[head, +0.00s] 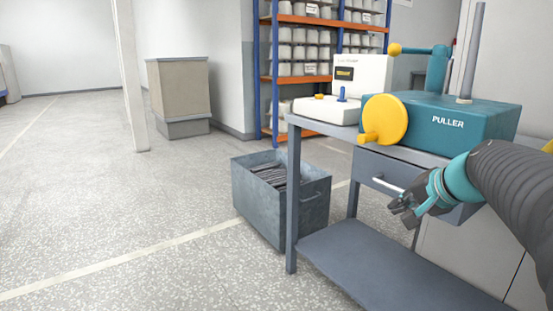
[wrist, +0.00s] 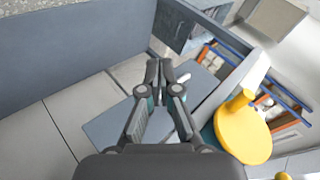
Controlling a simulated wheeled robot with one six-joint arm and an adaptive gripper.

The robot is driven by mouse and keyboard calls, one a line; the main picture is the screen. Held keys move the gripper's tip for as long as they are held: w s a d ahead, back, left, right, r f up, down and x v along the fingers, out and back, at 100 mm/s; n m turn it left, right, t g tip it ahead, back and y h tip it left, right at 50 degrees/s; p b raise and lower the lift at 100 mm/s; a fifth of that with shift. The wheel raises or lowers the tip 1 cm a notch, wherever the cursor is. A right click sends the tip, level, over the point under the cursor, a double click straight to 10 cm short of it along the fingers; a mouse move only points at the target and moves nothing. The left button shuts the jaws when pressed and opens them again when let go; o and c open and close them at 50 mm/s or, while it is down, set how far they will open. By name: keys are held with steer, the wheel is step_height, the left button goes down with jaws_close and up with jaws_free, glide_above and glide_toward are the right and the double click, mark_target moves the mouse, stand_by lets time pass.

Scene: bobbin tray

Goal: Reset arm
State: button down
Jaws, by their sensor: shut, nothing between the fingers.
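My gripper (head: 403,207) is in front of the grey workbench, by the drawer (head: 392,178) and its white handle (head: 385,185), at the right of the head view. In the wrist view my gripper (wrist: 159,66) has its two fingertips together with nothing between them. The white handle shows just right of the fingers in the wrist view (wrist: 183,78). I cannot tell whether the fingers touch it.
A teal puller machine (head: 455,122) with a yellow wheel (head: 386,120) stands on the bench beside a white device (head: 365,75). A grey metal bin (head: 255,205) stands left of the bench. Shelving (head: 300,80) stands behind. Floor at left is clear.

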steer(key=s+a+f+n+g+h+p, duration=0.2)
steer(key=s+a+f+n+p, duration=0.15)
steer(key=s, duration=0.55)
steer(key=s+a+f+n+g+h+p, duration=0.2)
steer(key=s+a+f+n, duration=0.15)
steer(key=s, duration=0.65)
steer(key=s+a+r+n+p, duration=0.2)
steer(key=s+a, duration=0.1)
steer(key=shift+s+a+r+t+y, duration=0.1)
steer(key=shift+t+y, duration=0.2)
steer(key=shift+y, duration=0.1)
